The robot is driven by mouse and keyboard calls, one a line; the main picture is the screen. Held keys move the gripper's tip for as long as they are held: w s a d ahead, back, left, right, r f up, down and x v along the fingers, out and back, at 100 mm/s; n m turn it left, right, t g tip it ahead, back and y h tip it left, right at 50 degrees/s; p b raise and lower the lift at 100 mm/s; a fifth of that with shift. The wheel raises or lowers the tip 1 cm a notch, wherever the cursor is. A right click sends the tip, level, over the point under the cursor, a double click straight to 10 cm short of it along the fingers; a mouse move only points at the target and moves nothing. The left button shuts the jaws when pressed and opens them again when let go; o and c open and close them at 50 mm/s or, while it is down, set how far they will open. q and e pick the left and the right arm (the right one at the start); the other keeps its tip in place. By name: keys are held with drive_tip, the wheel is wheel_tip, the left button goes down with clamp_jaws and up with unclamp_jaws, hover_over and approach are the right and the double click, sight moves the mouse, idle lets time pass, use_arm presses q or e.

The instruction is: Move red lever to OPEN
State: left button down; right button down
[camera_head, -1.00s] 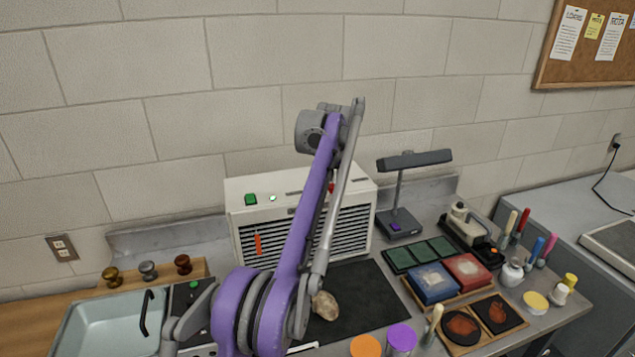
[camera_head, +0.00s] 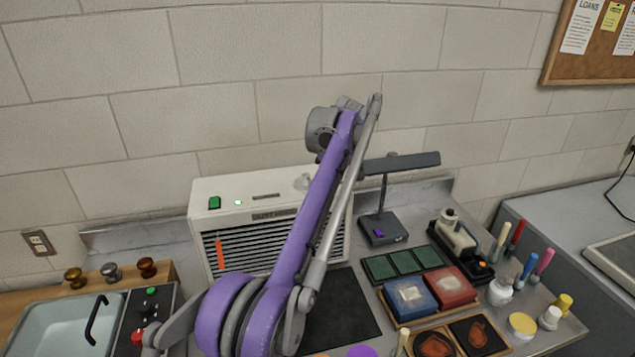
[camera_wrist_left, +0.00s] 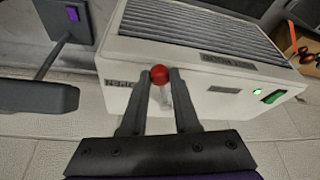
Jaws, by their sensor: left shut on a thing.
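The red lever's round knob (camera_wrist_left: 159,74) shows in the left wrist view, on a pale stem at the face of a white vented box (camera_wrist_left: 190,65). My left gripper (camera_wrist_left: 160,85) is shut on the lever, with one dark finger on each side just below the knob. In the head view the white box (camera_head: 235,188) stands on the bench against the wall. My purple arm crosses in front of it and hides the red knob and the gripper. One dark label (camera_wrist_left: 125,83) sits beside the lever; I cannot read it surely. My right gripper is not in view.
A desk lamp (camera_head: 384,228) stands close to the right of the box. Trays with blue and red boxes (camera_head: 410,296), bottles and a dark mat (camera_head: 345,310) fill the bench at the right and front.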

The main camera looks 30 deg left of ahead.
use_arm(q)
drive_tip(key=shift+w+d+n+g, duration=0.2)
drive_tip(key=shift+w+n, duration=0.15)
drive_tip(key=shift+n, duration=0.2)
drive_tip(key=shift+w+d+n+g, duration=0.2)
drive_tip(key=shift+w+n, duration=0.15)
drive_tip(key=shift+n, duration=0.2)
drive_tip(key=shift+w+y, duration=0.1)
drive_tip(key=shift+y, duration=0.2)
drive_tip(key=c, duration=0.7)
unclamp_jaws()
drive_tip(key=shift+o, duration=0.2)
